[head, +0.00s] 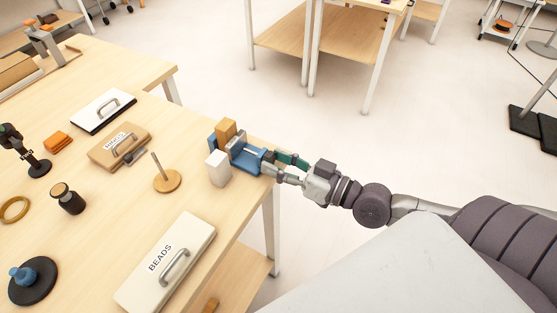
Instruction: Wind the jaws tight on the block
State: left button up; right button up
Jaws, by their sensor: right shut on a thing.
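A blue vise (247,160) stands at the table's right edge. A wooden block (226,129) sits at the vise's far left end, by its grey jaws; whether the jaws touch it is too small to tell. My right gripper (272,168) reaches in from the right and is shut on the vise's handle at its near right end. The handle is mostly hidden by the fingers. A dark green piece (292,159) shows beside the fingers. My left gripper is not in view.
A white block (217,168) stands close in front of the vise. A peg on a round wooden base (167,181) and a lidded "BEADS" box (168,262) are nearby. Boxes with handles (104,110) and a dark jar (68,199) are further left. Open floor lies right.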

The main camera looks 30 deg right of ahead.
jog(key=shift+m, duration=0.7)
jog(key=o, duration=1.1)
jog(key=shift+s, duration=0.1)
jog(key=shift+s+d+f, duration=0.1)
jog(key=shift+s+d, duration=0.1)
jog(key=shift+v, duration=3.4)
